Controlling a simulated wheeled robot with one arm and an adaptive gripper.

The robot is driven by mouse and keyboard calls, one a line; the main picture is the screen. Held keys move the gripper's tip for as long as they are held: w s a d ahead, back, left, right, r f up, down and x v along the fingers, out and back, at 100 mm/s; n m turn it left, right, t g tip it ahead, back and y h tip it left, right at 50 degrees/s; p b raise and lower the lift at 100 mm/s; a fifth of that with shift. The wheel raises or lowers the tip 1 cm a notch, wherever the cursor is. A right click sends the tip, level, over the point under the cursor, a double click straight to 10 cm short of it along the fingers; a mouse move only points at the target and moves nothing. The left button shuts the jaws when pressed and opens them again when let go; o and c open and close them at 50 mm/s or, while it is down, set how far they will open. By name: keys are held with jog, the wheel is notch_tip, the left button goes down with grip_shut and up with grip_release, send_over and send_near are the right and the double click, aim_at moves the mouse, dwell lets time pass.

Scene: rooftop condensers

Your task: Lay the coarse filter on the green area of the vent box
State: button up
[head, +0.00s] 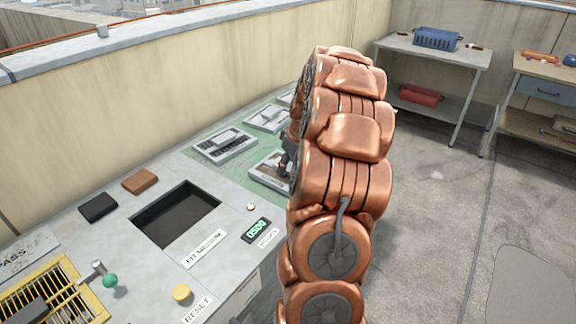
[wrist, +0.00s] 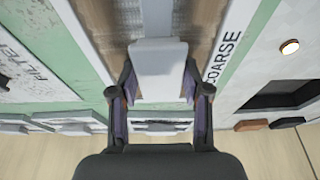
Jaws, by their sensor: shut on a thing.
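The coarse filter (head: 266,170) is a pale-framed panel at the green area (head: 238,174) of the vent box (head: 125,225), partly hidden by my arm. In the wrist view the filter shows brown mesh (wrist: 198,30), a grey centre strip and a white handle (wrist: 158,55); the word COARSE stands along its right side. My gripper (wrist: 159,88) is shut on the handle. In the head view my gripper (head: 287,165) is mostly hidden by my arm. I cannot tell whether the filter touches the green surface or hangs just above it.
Other framed filters (head: 225,145) (head: 268,118) lie behind on the green area. A dark rectangular opening (head: 175,213), a brown block (head: 140,181), a black block (head: 98,207) and a lit display (head: 256,230) are to the left. A workbench (head: 465,55) stands far right.

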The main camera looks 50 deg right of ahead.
jog(key=shift+f, duration=0.3)
jog(key=shift+f, duration=0.2)
jog(key=o, duration=1.3)
jog(key=v, duration=1.2)
jog(key=shift+r, duration=0.15)
